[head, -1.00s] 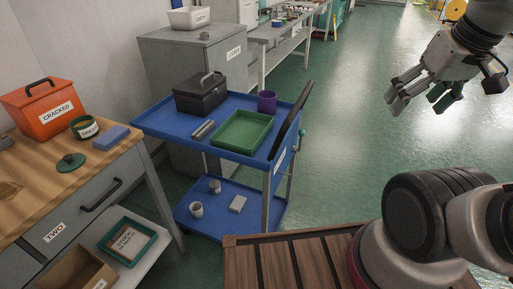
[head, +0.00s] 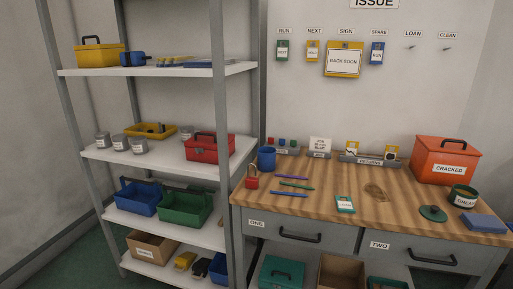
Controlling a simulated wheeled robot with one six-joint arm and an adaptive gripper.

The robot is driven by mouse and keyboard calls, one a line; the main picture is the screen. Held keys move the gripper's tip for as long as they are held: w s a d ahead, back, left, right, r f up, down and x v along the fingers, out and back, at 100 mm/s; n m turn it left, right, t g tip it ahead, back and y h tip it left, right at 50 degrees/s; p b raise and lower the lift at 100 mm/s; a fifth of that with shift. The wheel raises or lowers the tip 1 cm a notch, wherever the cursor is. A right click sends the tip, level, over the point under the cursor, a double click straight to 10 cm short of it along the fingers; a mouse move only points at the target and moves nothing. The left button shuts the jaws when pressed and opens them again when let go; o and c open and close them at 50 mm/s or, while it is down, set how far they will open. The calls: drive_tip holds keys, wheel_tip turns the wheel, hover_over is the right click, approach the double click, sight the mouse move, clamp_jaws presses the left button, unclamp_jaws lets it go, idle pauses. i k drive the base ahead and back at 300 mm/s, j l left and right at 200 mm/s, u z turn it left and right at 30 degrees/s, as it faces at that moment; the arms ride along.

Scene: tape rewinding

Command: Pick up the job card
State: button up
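No thing in view is plainly marked as the job card. A small white card with a teal edge (head: 345,204) lies flat on the front of the wooden bench; its print is too small to read surely. Several tags hang on the back wall: a green one under RUN (head: 283,51), a yellow one under NEXT (head: 313,51) and a blue one under SPARE (head: 377,53). A larger yellow-framed BACK SOON sign (head: 344,60) hangs under SIGN. The LOAN and CLEAN hooks are bare. My gripper is out of view.
The wooden bench top (head: 325,201) also holds pens, a blue cup (head: 267,158), a red padlock (head: 252,178), an orange CRACKED box (head: 445,160), a green tin (head: 463,194) and its lid (head: 433,213). A grey shelf rack (head: 219,150) with bins stands left.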

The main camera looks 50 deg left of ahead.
sight(316, 143)
drive_tip(key=u, duration=1.55)
drive_tip(key=i+l+u, duration=0.15)
drive_tip(key=i, duration=0.25)
drive_tip(key=i+l+u, duration=0.15)
drive_tip(key=i, duration=0.3)
drive_tip(key=i+l+u, duration=0.15)
drive_tip(key=i, duration=0.25)
drive_tip(key=l, duration=0.1)
